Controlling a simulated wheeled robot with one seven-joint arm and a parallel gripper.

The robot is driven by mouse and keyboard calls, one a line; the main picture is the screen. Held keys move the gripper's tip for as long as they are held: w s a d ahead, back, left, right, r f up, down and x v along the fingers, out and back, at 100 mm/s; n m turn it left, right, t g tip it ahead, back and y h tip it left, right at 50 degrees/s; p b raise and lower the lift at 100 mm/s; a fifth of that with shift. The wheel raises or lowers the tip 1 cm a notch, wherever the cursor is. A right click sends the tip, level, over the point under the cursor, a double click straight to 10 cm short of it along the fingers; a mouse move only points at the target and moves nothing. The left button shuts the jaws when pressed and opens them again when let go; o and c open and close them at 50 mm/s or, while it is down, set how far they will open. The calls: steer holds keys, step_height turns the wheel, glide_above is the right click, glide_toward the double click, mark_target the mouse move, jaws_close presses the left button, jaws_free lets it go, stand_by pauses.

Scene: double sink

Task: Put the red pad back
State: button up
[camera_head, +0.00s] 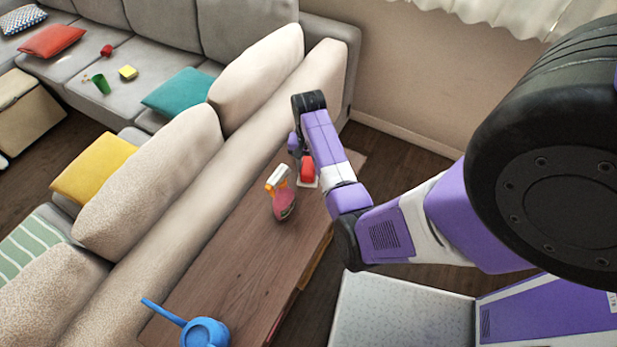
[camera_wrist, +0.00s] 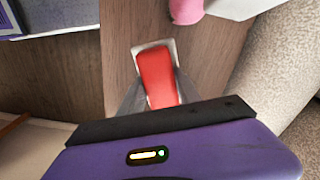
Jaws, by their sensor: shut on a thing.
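The red pad (camera_wrist: 157,78) is a small, bright red block with rounded ends. It sits between the two grey fingers of my gripper (camera_wrist: 159,92), which is shut on it. A pale square piece (camera_wrist: 139,49) shows around its far end; I cannot tell whether the two touch. In the head view the red pad (camera_head: 307,169) shows beneath my wrist, at the far end of the wooden table (camera_head: 240,258), with the pale piece (camera_head: 308,184) just below it. My gripper's fingers are mostly hidden by the arm there.
Close to the left of the pad are a dark pink object (camera_head: 285,206) and an orange-and-white item (camera_head: 277,180). A blue pan (camera_head: 205,333) is at the table's near end. The sofa back (camera_head: 215,225) runs along the table's left side. The table's middle is clear.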

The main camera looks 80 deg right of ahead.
mark_target(309, 165)
steer(key=shift+f, duration=3.35)
steer(key=shift+f, duration=0.1)
steer(key=o, duration=1.3)
step_height(309, 165, up, 12)
steer(key=shift+r, duration=0.1)
